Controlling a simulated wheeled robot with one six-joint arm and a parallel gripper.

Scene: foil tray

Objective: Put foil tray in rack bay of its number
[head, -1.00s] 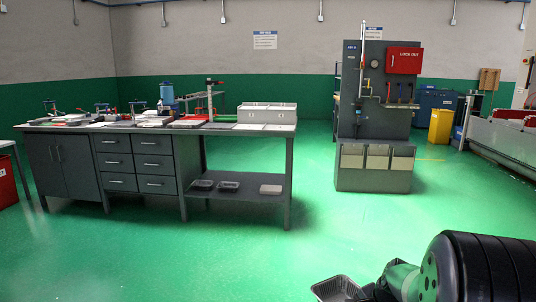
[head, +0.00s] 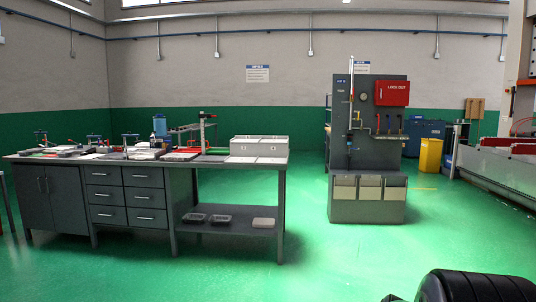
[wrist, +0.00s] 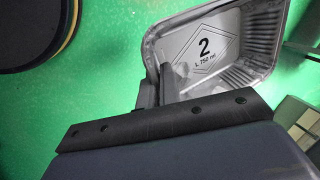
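The foil tray (wrist: 262,42) is silver, with a black 2 and "750 ml" printed on its floor. In the wrist view my gripper (wrist: 160,82) is shut on the tray's side wall, one finger inside and one outside. The tray is held over the green floor and looks empty. In the head view the tray and gripper are out of frame below. A grey box with two front panels (head: 258,147) stands on the workbench, and a grey stand has three pale bins (head: 369,187) low down. I cannot tell which is the rack, and no bay numbers are readable.
The workbench (head: 184,200) stands at left, crowded with clamps and tools on top. Its lower shelf (head: 232,226) holds two dark trays and a pale one. A red lockout box (head: 392,93) hangs on the grey stand. The green floor between bench and stand is clear.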

